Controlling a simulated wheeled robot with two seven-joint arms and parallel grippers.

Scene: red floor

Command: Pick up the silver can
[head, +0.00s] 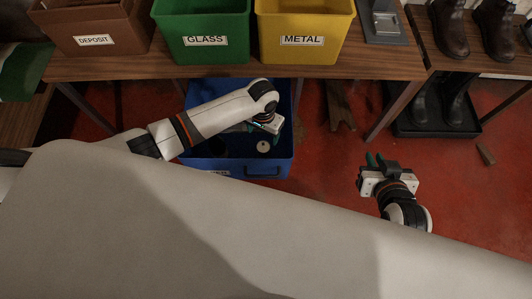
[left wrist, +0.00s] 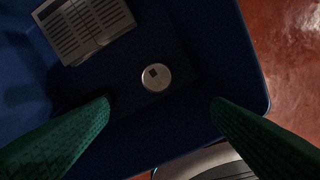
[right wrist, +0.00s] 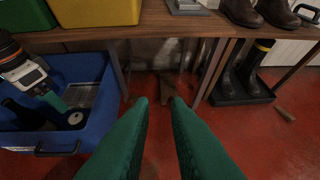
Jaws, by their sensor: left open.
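The silver can (left wrist: 156,77) stands in the blue bin, its round top facing the left wrist camera. It shows small in the head view (head: 263,146) and the right wrist view (right wrist: 75,118). My left gripper (left wrist: 160,101) is open and points down into the bin. Its green fingers lie either side of the can's line in the left wrist view, apart from it, with nothing between them. My right gripper (right wrist: 158,101) is away from the bin, over the red floor; its fingers are a little apart and empty. It also shows in the head view (head: 373,159).
The blue bin (head: 285,168) stands partly under a wooden table (head: 385,65). A grey lined object (left wrist: 83,25) lies in the bin near the can. Green (head: 200,15) and yellow (head: 300,15) bins stand on the table. Boots (head: 455,103) stand on a black tray at right.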

